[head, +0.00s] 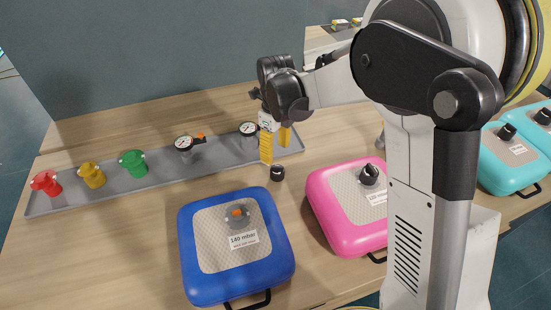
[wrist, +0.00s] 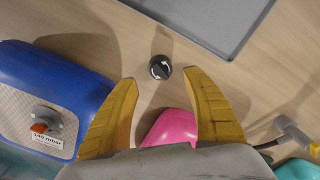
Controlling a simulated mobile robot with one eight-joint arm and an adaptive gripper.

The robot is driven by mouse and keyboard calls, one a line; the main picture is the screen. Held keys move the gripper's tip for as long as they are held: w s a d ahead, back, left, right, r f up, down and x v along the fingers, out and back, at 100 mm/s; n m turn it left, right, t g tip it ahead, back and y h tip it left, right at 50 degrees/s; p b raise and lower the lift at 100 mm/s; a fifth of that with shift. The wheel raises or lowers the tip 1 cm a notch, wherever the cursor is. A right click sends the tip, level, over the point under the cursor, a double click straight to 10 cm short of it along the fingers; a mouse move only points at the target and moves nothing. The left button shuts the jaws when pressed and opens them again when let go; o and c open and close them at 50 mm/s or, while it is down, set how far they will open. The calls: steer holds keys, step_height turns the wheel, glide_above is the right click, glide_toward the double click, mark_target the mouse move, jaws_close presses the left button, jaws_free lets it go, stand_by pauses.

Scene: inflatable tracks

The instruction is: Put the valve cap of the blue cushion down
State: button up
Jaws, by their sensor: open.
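The blue cushion (head: 187,275) lies at the front of the table. Its grey valve (head: 237,216) is uncapped and shows an orange centre; it also shows in the wrist view (wrist: 45,121). A black valve cap (head: 277,173) stands on the bare wood between the blue cushion and the grey tray. In the wrist view the cap (wrist: 160,67) lies beyond my fingertips, midway between them, with white marks on its top. My gripper (head: 275,150) has yellow fingers spread apart, with nothing between them. It is above the table, and the cap is apart from both fingers.
The grey tray (head: 60,204) along the back holds red (head: 46,183), yellow (head: 92,175) and green (head: 133,162) fittings and two gauges (head: 184,144). A pink cushion (head: 335,225) with a black cap lies right of the blue one. Teal cushions (head: 500,170) lie at the far right.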

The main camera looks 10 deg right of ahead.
steer(key=shift+r, duration=1.35)
steer(key=s+d+r+n+t, duration=0.2)
steer(key=s+d+r+n, duration=0.1)
steer(key=s+n, duration=0.4)
steer(key=s+d+r+n+t, duration=0.2)
steer(key=s+d+r+n, duration=0.2)
steer(key=s+n, duration=0.3)
steer(key=s+d+r+n+t, duration=0.3)
steer(key=s+n, duration=0.4)
steer(key=n, duration=0.5)
steer(key=shift+d+r, duration=0.55)
steer(key=shift+d, duration=0.45)
steer(key=shift+s, duration=0.1)
